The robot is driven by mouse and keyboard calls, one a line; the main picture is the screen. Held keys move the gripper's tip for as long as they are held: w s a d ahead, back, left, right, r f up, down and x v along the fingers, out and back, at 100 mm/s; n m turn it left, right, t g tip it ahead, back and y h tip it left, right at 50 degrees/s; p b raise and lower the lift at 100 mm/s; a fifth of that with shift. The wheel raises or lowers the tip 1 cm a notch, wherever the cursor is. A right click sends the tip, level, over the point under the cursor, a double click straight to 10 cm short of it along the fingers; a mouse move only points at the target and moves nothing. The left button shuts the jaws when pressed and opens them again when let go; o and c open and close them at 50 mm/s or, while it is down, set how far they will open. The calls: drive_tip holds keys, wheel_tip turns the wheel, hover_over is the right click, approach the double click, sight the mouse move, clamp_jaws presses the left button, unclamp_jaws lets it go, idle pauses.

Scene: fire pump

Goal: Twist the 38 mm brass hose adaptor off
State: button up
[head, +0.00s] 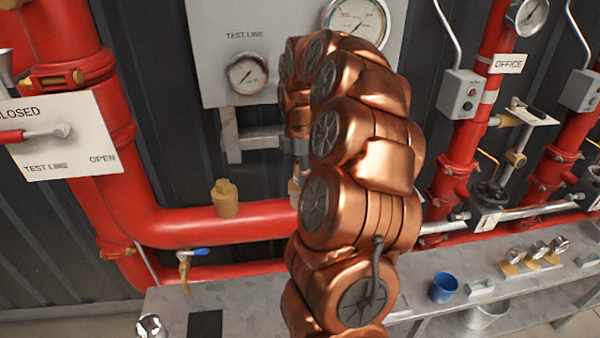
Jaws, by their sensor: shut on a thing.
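My gripper (295,184) points down over the red horizontal pipe, left of my copper-coloured arm, which hides part of it. It is shut on a small brass piece at the pipe's top, taken to be the brass hose adaptor; it is mostly hidden, and its size marking cannot be read. Another brass fitting (225,198) stands upright on the same red pipe (190,222), to the left and apart from my gripper.
A panel with gauges (247,74) and a grey bracket (240,142) stand close behind my gripper. A blue-handled tap (192,252) hangs below the pipe. The grey bench (255,298) holds a blue cup (443,287) and several small fittings at right.

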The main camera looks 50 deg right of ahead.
drive_tip(key=shift+s, duration=0.1)
clamp_jaws()
drive_tip(key=shift+a+r+n+p, duration=0.1)
drive_tip(key=shift+r+n+p, duration=0.1)
drive_tip(key=shift+n+p, duration=1.35)
drive_tip(key=shift+n, duration=0.65)
drive_tip(key=shift+s+f+n+p, duration=0.1)
drive_tip(key=shift+f+n+p, duration=0.25)
drive_tip(key=shift+n, duration=0.65)
drive_tip(key=shift+r, duration=0.1)
drive_tip(key=shift+r+n+p, duration=0.15)
drive_tip(key=shift+n+p, duration=0.65)
drive_tip(key=shift+p, duration=0.1)
drive_tip(key=shift+s+n+p, duration=0.1)
drive_tip(key=shift+n+p, duration=0.55)
drive_tip(key=shift+n, duration=0.35)
drive_tip(key=shift+f+n, duration=0.2)
drive_tip(key=shift+n, duration=1.1)
